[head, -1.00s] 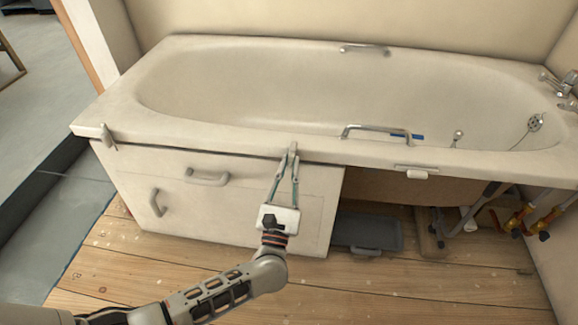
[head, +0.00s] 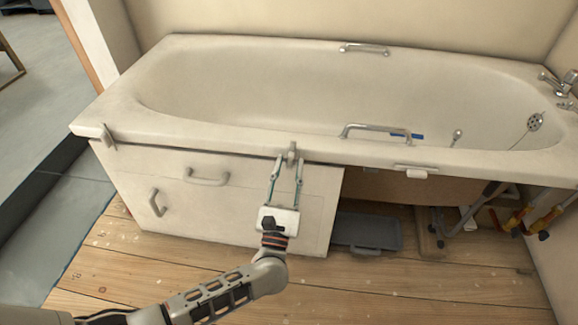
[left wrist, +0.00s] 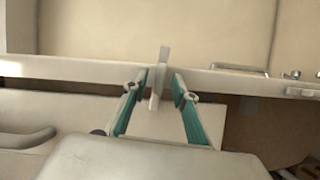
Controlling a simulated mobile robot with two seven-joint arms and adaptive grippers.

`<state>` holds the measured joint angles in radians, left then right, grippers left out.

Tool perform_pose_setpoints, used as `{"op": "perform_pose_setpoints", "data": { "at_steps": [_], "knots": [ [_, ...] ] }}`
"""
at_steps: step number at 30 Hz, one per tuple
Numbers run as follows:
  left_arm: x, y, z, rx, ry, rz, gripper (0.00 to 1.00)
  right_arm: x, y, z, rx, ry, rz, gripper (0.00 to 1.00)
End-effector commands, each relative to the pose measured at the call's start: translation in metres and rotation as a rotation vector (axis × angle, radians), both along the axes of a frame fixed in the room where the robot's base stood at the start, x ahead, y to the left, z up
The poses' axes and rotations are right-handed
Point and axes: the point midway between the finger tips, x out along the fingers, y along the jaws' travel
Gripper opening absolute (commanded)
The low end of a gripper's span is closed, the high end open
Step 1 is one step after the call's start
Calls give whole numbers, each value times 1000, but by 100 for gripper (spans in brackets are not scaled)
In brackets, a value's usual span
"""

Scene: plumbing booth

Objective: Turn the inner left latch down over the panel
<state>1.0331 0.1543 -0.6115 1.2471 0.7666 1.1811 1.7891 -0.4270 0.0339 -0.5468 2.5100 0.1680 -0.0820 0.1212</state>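The inner left latch (head: 292,153) is a small grey bar on the front rim of the bath, above the right part of the cream panel (head: 235,215). It stands upright, and in the left wrist view the latch (left wrist: 158,80) crosses the dark gap under the rim, its lower end in front of the panel's top edge. My left gripper (head: 287,160) is open, just in front of the panel. In the left wrist view its two teal-lined fingers (left wrist: 160,90) stand apart, one each side of the latch's lower end. My right gripper is not in view.
Another latch (head: 108,136) is at the bath's left corner. A third latch (head: 416,172) lies sideways under the rim at right, above an open bay. A dark tray (head: 368,234) and pipes (head: 470,215) are in the bay.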

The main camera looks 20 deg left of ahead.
Motion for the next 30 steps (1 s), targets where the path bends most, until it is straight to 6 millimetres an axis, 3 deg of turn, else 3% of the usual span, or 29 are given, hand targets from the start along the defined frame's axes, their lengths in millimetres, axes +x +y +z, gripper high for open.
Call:
{"op": "perform_pose_setpoints", "data": {
  "at_steps": [13,30],
  "knots": [
    [-57,-14,-25,-2,3,0,28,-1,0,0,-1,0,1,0],
    [-64,-16,-27,0,1,0,28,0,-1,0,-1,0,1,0]
  ]
}}
